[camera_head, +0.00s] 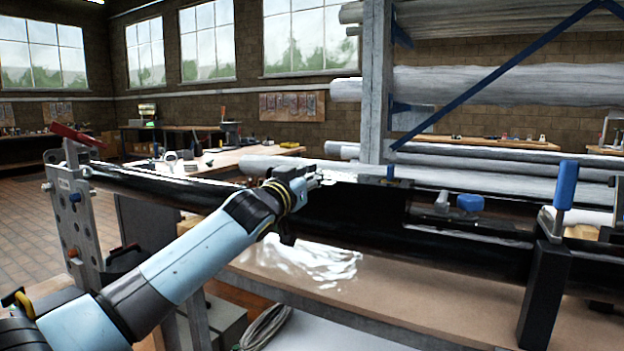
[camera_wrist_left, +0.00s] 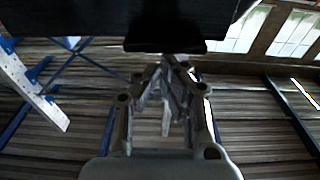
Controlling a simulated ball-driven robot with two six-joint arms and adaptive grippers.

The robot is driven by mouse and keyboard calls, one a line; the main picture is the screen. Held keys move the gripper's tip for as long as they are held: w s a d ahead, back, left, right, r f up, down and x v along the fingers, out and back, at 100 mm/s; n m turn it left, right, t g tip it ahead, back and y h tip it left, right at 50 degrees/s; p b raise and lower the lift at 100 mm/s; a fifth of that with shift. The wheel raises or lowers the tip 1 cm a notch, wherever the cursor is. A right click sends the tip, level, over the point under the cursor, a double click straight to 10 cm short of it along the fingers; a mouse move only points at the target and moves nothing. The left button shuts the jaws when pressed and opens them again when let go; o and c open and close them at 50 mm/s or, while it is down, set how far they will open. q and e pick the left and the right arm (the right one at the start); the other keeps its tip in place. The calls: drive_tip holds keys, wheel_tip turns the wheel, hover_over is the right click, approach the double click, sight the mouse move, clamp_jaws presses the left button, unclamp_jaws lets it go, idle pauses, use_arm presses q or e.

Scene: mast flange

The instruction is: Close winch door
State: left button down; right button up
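The long black mast (camera_head: 470,250) lies level across the head view. A dark, flat panel (camera_head: 365,208), which looks like the winch door, stands at its near side; its hinge line is too dark to make out. My left gripper (camera_head: 308,180) is at the panel's left end, over the mast. In the left wrist view my left gripper's fingers (camera_wrist_left: 170,75) are drawn together, with nothing clearly between them. A black surface (camera_wrist_left: 120,22) with a small black ledge lies just beyond the fingertips; I cannot tell whether they touch. My right gripper is not in view.
A blue-handled clamp (camera_head: 564,185) stands on the mast at right, and a blue-knobbed fitting (camera_head: 470,203) sits left of it. A grey perforated stand (camera_head: 75,215) holds the left end. A workbench (camera_head: 400,300) lies below. Racks of wrapped tubes (camera_head: 500,85) stand behind.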

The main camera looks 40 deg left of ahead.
use_arm(q)
drive_tip(key=shift+f, duration=0.4)
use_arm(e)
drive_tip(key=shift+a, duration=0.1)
